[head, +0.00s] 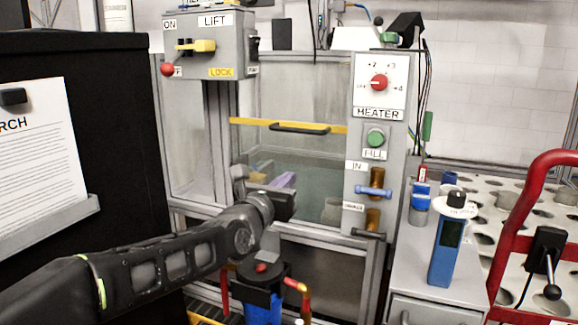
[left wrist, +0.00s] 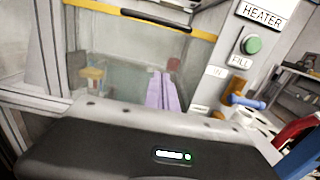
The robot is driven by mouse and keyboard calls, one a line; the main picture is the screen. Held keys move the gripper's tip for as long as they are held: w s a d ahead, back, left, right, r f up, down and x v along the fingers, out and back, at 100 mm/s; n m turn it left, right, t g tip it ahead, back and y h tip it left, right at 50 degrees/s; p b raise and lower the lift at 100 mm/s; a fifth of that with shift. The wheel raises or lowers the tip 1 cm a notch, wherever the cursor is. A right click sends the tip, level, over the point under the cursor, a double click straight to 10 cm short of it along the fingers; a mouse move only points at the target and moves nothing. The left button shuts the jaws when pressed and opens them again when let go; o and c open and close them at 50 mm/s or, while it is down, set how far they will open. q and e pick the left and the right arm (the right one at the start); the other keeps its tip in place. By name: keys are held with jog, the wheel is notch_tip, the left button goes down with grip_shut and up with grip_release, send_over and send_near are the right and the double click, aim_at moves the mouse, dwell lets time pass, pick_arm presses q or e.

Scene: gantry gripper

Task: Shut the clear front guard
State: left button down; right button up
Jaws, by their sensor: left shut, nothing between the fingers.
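The clear front guard (head: 290,90) is on the front of the grey-framed tank bay, between the lift post and the heater panel. A yellow bar with a black handle (head: 300,128) crosses it; the handle also shows at the top of the left wrist view (left wrist: 156,19). Below the bar the tank opening shows; I cannot tell whether clear sheet covers it. My left gripper (head: 288,180) is shut and empty, its pale purple fingers pointing towards the tank, below the handle and apart from it. The fingers also show in the left wrist view (left wrist: 162,78). My right gripper is not in view.
The heater panel (head: 378,140) with knobs stands right of the guard. The lift control box (head: 205,45) is upper left. A black cabinet (head: 120,130) fills the left. A blue handheld device (head: 447,250) and a red tube frame (head: 508,230) are on the right.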

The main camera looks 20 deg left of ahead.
pick_arm(q)
jog(key=shift+s+r, duration=0.8)
jog(key=shift+r, duration=0.05)
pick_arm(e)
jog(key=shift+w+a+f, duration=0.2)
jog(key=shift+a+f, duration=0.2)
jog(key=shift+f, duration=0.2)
pick_arm(q)
jog(key=shift+w, duration=0.15)
jog(key=w+r+p, duration=0.4)
jog(key=w+p, duration=0.1)
jog(key=w, duration=0.5)
jog(key=shift+w+d+r, duration=0.15)
jog(key=shift+w+d, duration=0.1)
jog(key=shift+d, duration=0.05)
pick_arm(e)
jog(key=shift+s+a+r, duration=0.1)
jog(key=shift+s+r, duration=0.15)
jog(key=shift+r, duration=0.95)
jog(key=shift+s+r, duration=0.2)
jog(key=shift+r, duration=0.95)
